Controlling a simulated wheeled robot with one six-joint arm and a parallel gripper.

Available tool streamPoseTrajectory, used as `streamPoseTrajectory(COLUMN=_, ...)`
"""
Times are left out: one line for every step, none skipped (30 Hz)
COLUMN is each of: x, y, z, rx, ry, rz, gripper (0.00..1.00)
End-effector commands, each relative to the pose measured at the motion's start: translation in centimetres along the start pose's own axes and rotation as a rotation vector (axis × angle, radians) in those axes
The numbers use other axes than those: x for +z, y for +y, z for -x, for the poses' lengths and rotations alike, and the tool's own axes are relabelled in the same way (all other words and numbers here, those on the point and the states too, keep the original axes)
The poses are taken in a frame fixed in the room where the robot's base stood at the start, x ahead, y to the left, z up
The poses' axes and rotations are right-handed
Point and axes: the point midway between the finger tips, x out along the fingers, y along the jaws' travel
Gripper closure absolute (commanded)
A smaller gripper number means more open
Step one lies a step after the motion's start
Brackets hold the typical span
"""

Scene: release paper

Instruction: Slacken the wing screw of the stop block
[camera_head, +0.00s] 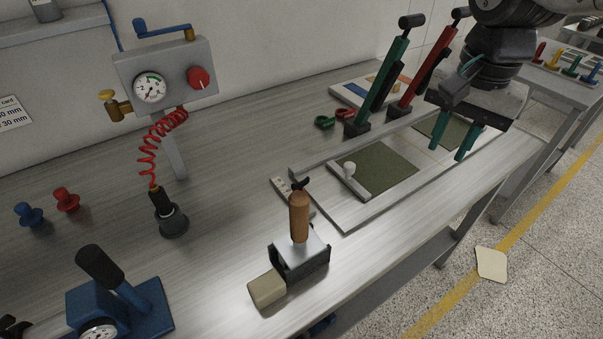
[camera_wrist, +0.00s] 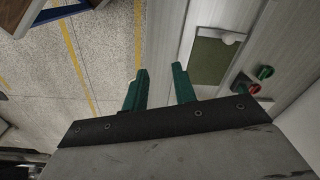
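The stop block appears to be the small grey block (camera_head: 280,187) on the bench beside the left end of the grey frame. A small black wing screw (camera_head: 300,184) shows on it, partly hidden behind a brown wooden handle (camera_head: 299,215). How tight the screw is cannot be seen. My gripper (camera_head: 451,148) has green fingers, spread apart with nothing between them. It hangs over the right part of the frame, well to the right of the stop block. In the wrist view my gripper (camera_wrist: 160,68) is also open, over floor and bench edge; the stop block is not visible there.
The frame holds a green mat (camera_head: 382,168) and a white knob (camera_head: 349,169). Green (camera_head: 380,75) and red (camera_head: 418,72) levers stand behind it. A gauge stand (camera_head: 165,70), a coiled red hose and a blue device (camera_head: 115,300) are at left. The bench drops off at the front right.

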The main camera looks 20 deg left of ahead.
Motion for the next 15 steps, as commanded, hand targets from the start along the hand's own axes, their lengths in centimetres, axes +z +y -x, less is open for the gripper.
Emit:
streamPoseTrajectory(x=0.0, y=-3.4, z=-1.1, rx=0.009, ry=-0.012, rz=-0.025, gripper=0.73)
streamPoseTrajectory(x=0.0, y=-5.3, z=-1.6, rx=0.011, ry=-0.015, rz=-0.052, gripper=0.73)
streamPoseTrajectory(x=0.3, y=-7.8, z=-2.5, rx=0.016, ry=-0.02, rz=-0.085, gripper=0.73)
streamPoseTrajectory(x=0.5, y=-9.6, z=-3.2, rx=0.018, ry=-0.022, rz=-0.111, gripper=0.73)
streamPoseTrajectory(x=0.9, y=-11.4, z=-3.9, rx=0.021, ry=-0.024, rz=-0.136, gripper=0.73)
streamPoseTrajectory(x=1.4, y=-13.6, z=-4.8, rx=0.025, ry=-0.027, rz=-0.167, gripper=0.73)
streamPoseTrajectory(x=1.9, y=-15.0, z=-5.6, rx=0.029, ry=-0.029, rz=-0.189, gripper=0.73)
streamPoseTrajectory(x=2.3, y=-16.4, z=-6.2, rx=0.032, ry=-0.03, rz=-0.211, gripper=0.73)
streamPoseTrajectory(x=3.0, y=-18.1, z=-7.1, rx=0.034, ry=-0.031, rz=-0.236, gripper=0.73)
streamPoseTrajectory(x=3.5, y=-19.2, z=-7.7, rx=0.036, ry=-0.032, rz=-0.253, gripper=0.73)
streamPoseTrajectory(x=3.9, y=-20.2, z=-8.2, rx=0.038, ry=-0.032, rz=-0.27, gripper=0.73)
streamPoseTrajectory(x=4.5, y=-21.3, z=-8.9, rx=0.041, ry=-0.032, rz=-0.288, gripper=0.73)
streamPoseTrajectory(x=4.8, y=-21.9, z=-9.2, rx=0.042, ry=-0.032, rz=-0.3, gripper=0.73)
streamPoseTrajectory(x=5.2, y=-22.5, z=-9.6, rx=0.044, ry=-0.033, rz=-0.309, gripper=0.73)
streamPoseTrajectory(x=5.5, y=-23.0, z=-10.0, rx=0.044, ry=-0.033, rz=-0.321, gripper=0.73)
